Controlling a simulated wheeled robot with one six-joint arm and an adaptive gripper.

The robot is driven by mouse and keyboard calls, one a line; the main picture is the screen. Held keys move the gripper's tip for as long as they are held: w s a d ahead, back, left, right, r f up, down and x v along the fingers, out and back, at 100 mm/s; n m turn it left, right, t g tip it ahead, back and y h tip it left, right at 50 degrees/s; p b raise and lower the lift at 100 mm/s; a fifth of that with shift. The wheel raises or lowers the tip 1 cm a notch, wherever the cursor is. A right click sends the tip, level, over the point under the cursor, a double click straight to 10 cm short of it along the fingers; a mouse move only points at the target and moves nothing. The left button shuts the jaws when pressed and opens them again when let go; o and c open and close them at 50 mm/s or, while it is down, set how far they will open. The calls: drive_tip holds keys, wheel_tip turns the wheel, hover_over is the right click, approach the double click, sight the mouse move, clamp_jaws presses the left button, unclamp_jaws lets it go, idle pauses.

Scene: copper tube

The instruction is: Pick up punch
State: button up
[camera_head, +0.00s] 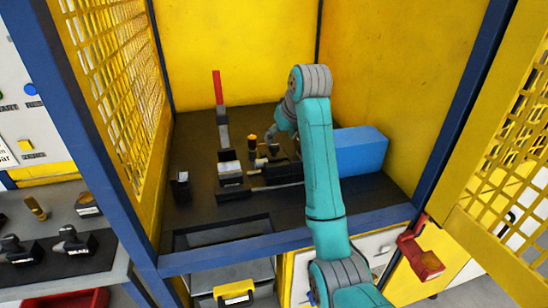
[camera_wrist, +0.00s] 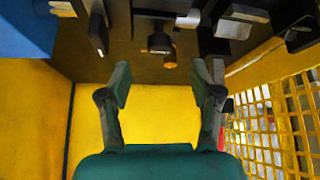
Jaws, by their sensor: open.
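A short dark tool with an orange-yellow end (camera_head: 252,140), which looks like the punch, stands on the dark bench top beside my gripper (camera_head: 272,147). In the wrist view the dark tool (camera_wrist: 159,42) shows beyond the fingertips, with its orange end (camera_wrist: 170,60) towards me. My gripper (camera_wrist: 164,82) is open in the wrist view, with nothing between its fingers. The tool lies roughly in line with the gap, apart from the fingers. In the head view my arm hides part of the area around the gripper.
A blue box (camera_head: 360,150) stands right of my arm. A red-topped upright tool (camera_head: 217,88) stands at the back left. Black holders (camera_head: 230,172) and a long thin part (camera_head: 278,187) lie in front. Yellow walls and a mesh panel (camera_head: 115,80) enclose the bench.

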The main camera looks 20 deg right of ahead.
sight(275, 146)
drive_tip(key=x, duration=0.8)
drive_tip(key=shift+f, duration=0.15)
clamp_jaws()
